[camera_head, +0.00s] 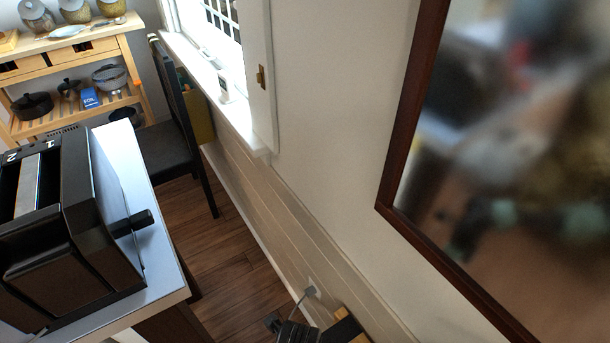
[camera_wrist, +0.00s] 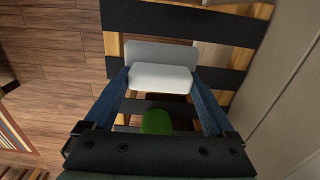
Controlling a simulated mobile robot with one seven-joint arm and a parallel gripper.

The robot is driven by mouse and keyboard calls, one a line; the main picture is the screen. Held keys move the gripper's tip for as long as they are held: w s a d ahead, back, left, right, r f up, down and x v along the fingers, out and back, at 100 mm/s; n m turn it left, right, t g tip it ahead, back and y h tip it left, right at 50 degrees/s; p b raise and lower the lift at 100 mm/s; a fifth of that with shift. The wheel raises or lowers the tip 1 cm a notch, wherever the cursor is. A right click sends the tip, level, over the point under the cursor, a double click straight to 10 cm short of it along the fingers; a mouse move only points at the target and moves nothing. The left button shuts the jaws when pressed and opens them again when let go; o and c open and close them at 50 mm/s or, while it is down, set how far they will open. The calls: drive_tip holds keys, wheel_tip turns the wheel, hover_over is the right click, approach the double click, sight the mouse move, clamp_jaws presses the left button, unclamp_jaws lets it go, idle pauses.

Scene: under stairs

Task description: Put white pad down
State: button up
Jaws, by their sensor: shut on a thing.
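My gripper (camera_wrist: 160,74) shows in the wrist view as two blue fingers reaching up from a black mount. It is shut on a white pad (camera_wrist: 160,79), which sits between the fingertips. The pad shows a brighter front face and a greyer face (camera_wrist: 160,50) behind it; I cannot tell if both belong to one thing. Dark slats on a wooden frame lie beyond the pad. Whether the pad touches them is unclear. The pad cannot be made out in the head view.
In the wrist view, a green rounded thing (camera_wrist: 157,122) shows between the fingers, and wood floor (camera_wrist: 55,75) is open at left. The head view shows a black toaster (camera_head: 70,235) on a counter, a dark chair (camera_head: 178,140), a wooden shelf (camera_head: 95,45) and a framed mirror (camera_head: 398,150).

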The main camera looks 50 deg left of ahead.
drive_tip(key=shift+f+b, duration=1.15)
drive_tip(key=shift+f, duration=3.65)
drive_tip(key=shift+f, duration=0.15)
drive_tip(key=shift+f, duration=0.15)
drive_tip(key=o, duration=1.1)
drive_tip(key=shift+o, duration=0.2)
drive_tip(key=shift+b, duration=0.3)
wheel_tip(320, 180, up, 13)
drive_tip(key=p, duration=0.3)
drive_tip(key=shift+w+a+p, duration=0.1)
drive_tip(key=shift+p, duration=0.2)
